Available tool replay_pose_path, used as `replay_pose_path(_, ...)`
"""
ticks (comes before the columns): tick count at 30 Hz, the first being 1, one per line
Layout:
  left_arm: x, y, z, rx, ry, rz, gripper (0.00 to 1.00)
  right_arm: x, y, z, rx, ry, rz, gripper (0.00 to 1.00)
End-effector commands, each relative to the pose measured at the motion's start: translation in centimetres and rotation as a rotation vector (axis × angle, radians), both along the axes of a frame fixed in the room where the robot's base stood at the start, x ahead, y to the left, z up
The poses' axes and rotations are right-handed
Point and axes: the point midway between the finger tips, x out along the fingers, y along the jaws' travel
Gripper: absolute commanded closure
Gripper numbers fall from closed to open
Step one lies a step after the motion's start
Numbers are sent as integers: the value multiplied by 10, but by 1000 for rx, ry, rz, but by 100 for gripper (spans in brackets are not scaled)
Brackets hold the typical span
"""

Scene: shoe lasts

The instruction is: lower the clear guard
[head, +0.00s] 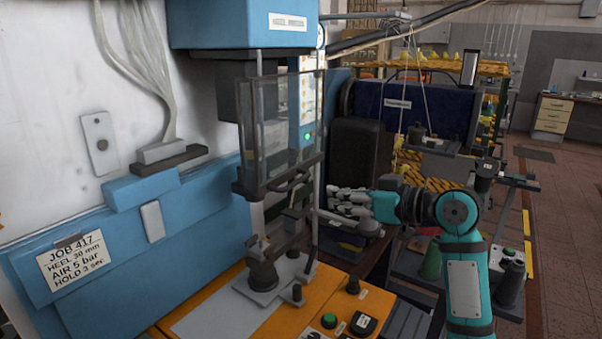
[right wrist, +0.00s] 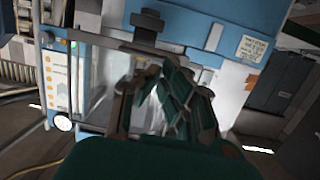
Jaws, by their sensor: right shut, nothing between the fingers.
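The clear guard (head: 282,130) is a transparent box with a dark lower frame on the blue press. It stands raised, with a gap between its lower edge and the pad and clamp (head: 264,272) on the orange table. My right gripper (head: 332,201) is shut and empty, just right of the guard's lower right corner. In the head view I cannot tell if its fingers touch the guard's frame. In the right wrist view the fingers of my right gripper (right wrist: 168,98) are in front of the guard (right wrist: 98,85) and hide part of it. My left gripper is not in view.
The orange table (head: 322,292) carries a green button (head: 329,320) and dark knobs. A blue panel with a job card (head: 74,262) is at the left. A black box (head: 354,160) stands behind my right gripper. Open floor lies at the far right.

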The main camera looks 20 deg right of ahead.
Motion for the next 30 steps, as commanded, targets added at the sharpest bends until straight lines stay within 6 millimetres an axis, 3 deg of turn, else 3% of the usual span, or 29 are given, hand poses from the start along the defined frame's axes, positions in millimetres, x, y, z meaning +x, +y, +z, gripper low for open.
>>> replay_pose_path(1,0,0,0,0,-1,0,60,0,-5,29,19,-53,16,100)
replay_pose_path(3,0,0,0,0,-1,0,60,-1,-9,53,38,-100,35,100)
replay_pose_path(7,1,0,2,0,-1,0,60,-1,-9,71,54,-133,51,100)
replay_pose_path(13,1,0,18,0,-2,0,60,20,9,72,58,-132,55,100)
replay_pose_path(23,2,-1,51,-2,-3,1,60,75,52,68,59,-129,54,100)
replay_pose_path(30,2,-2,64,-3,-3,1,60,80,55,33,56,-128,51,100)
